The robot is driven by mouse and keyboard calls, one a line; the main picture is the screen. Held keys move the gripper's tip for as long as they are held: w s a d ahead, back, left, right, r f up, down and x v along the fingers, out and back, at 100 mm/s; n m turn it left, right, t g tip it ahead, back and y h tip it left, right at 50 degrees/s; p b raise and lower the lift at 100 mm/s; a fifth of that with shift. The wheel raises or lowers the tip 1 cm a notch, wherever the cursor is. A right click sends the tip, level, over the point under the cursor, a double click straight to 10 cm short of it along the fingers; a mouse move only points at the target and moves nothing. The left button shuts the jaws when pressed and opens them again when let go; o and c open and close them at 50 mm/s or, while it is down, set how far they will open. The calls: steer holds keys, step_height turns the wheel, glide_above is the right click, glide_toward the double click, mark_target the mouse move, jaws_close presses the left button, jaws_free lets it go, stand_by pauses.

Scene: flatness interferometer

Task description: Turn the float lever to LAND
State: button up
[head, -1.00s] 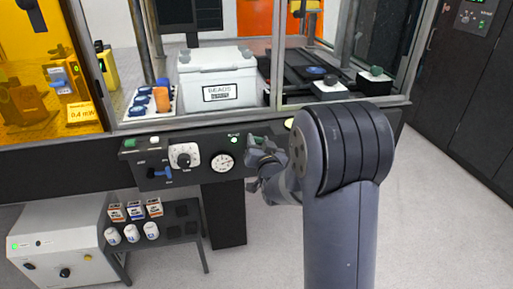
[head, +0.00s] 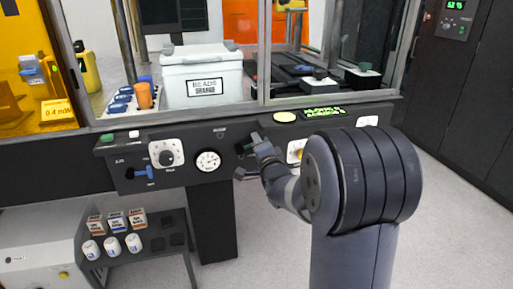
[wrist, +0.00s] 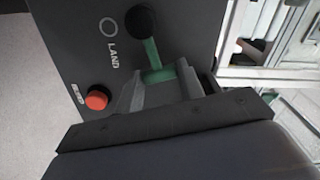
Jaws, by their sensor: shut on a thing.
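The float lever (wrist: 152,55) is a green bar running from a round black piece (wrist: 140,22) on the dark panel in the wrist view. My gripper (wrist: 161,84) is shut on the green bar, one finger on each side. The word LAND (wrist: 112,49) is printed beside the black piece, below a dark ring-shaped lamp (wrist: 108,27). In the head view my gripper (head: 249,156) is at the panel front, right of the round gauge (head: 208,160). The lever is mostly hidden there by my gripper.
A red button (wrist: 97,97) is close to my gripper on the panel. A white dial (head: 167,155) and a blue handle (head: 145,173) are further left. A green-lit display (head: 323,112) is above right. A black shelf with small bottles (head: 112,246) stands below left.

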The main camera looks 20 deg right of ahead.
steer(key=shift+d+f+m+b, duration=0.1)
steer(key=shift+f+m+b, duration=0.3)
steer(key=shift+m, duration=0.5)
steer(key=shift+d+f+m+b, duration=0.15)
steer(key=shift+f+m, duration=0.3)
steer(key=shift+m, duration=0.45)
steer(key=shift+a, duration=0.1)
steer(key=o, duration=1)
steer(key=s+p, duration=0.1)
steer(key=s, duration=0.9)
steer(key=shift+s, duration=0.4)
